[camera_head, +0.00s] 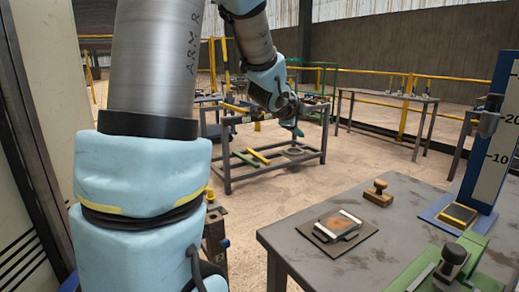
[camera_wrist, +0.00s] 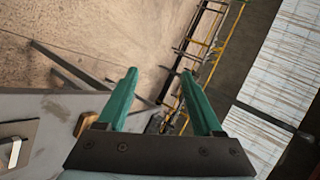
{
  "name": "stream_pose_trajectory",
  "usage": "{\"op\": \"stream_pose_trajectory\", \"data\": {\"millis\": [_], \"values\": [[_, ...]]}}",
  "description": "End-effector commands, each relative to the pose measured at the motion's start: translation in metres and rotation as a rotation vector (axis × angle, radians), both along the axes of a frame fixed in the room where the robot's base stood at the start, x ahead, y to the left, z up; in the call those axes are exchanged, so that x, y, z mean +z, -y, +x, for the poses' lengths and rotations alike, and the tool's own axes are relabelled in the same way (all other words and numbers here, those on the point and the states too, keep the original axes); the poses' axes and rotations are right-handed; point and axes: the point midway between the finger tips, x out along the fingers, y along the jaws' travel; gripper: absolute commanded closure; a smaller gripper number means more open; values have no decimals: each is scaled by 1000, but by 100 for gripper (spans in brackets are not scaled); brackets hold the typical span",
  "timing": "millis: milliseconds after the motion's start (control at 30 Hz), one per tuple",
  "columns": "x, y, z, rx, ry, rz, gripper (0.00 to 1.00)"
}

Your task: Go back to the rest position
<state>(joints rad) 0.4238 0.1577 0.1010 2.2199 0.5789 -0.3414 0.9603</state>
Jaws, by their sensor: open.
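My gripper (camera_wrist: 158,75) shows in the wrist view with its two green fingers spread apart and nothing between them. In the head view my gripper (camera_head: 295,125) is small and partly dark, held up in the air at the end of my arm, left of the near table and in front of a rack farther back. My arm, in light blue covers, fills the left half of the head view and hides part of the room. The wrist view is tilted and looks past the fingers at the floor and far wall.
The near grey table (camera_head: 385,265) bears an ink pad (camera_head: 338,226), a wooden-handled stamp (camera_head: 379,193), a green device (camera_head: 445,268) and a blue upright scale (camera_head: 497,135). A metal rack (camera_head: 270,172) stands behind. Yellow railings (camera_head: 403,122) run farther back. Open floor lies between.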

Motion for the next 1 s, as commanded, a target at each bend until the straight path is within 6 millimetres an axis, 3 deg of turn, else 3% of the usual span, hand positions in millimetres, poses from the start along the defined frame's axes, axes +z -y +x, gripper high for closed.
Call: {"op": "stream_pose_trajectory", "data": {"millis": [33, 200, 333, 500, 600, 1000], "values": [[-13, -34, -10, 155, -130, -60, 32], [-67, -123, -74, 709, -542, -285, 32], [-95, -165, -140, 1110, -787, -436, 32], [-112, -185, -206, 1469, -975, -552, 32], [-115, -188, -223, 1566, -1020, -584, 32], [-117, -188, -227, 1592, -1032, -589, 32]]}}
